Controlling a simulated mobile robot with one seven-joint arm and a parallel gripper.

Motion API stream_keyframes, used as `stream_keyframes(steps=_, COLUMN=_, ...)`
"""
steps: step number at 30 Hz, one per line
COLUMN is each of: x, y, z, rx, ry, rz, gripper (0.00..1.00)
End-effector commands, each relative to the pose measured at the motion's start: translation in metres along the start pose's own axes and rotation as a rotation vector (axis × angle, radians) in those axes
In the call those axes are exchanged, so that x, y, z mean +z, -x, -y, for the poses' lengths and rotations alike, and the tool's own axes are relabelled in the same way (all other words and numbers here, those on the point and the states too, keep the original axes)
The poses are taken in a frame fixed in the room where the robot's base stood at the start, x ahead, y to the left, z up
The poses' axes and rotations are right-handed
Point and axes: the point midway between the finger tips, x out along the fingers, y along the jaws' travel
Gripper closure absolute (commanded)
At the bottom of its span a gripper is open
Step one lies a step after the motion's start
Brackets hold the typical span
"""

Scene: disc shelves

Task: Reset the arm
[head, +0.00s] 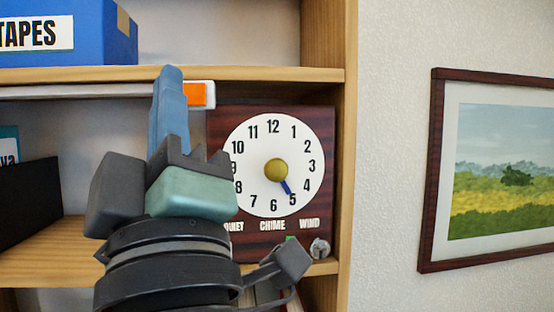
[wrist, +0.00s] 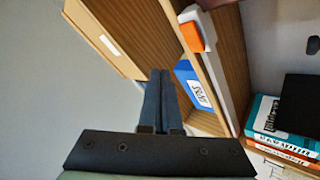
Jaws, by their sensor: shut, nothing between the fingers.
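My gripper (head: 170,85) rises in front of the shelves in the head view, left of a dark wooden clock (head: 325,145). Its blue fingers point up and overlap the edge of the upper shelf in the picture. The wrist view shows the two blue fingers of my gripper (wrist: 160,75) side by side and shut, with nothing between them. My arm hides the clock's lower left part. The clock has a white dial, a gold knob at its centre and a blue hand pointing near 5.
A blue box marked TAPES (head: 100,30) stands on the upper shelf (head: 230,74). A white strip with an orange block (head: 196,94) is under that shelf, close to my fingers. A dark box (head: 30,205) is at left. A framed picture (head: 437,170) hangs on the right wall.

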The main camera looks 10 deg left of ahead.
Motion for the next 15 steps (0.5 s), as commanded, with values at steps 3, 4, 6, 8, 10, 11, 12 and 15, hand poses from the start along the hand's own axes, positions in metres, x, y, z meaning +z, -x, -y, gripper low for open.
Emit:
stream_keyframes(steps=3, x=0.000, y=0.003, z=-0.004, rx=0.017, ry=-0.037, rz=0.002, gripper=1.00)
stream_keyframes(steps=4, x=0.001, y=0.005, z=-0.007, rx=0.029, ry=-0.061, rz=0.004, gripper=1.00)
stream_keyframes(steps=6, x=0.003, y=0.012, z=-0.018, rx=0.067, ry=-0.139, rz=0.011, gripper=1.00)
stream_keyframes(steps=8, x=0.009, y=0.021, z=-0.028, rx=0.106, ry=-0.226, rz=0.021, gripper=1.00)
stream_keyframes(steps=10, x=0.019, y=0.034, z=-0.040, rx=0.154, ry=-0.333, rz=0.038, gripper=1.00)
stream_keyframes(steps=11, x=0.024, y=0.040, z=-0.044, rx=0.173, ry=-0.377, rz=0.047, gripper=1.00)
stream_keyframes(steps=12, x=0.032, y=0.049, z=-0.048, rx=0.196, ry=-0.434, rz=0.059, gripper=1.00)
stream_keyframes(steps=15, x=0.051, y=0.069, z=-0.055, rx=0.246, ry=-0.554, rz=0.092, gripper=1.00)
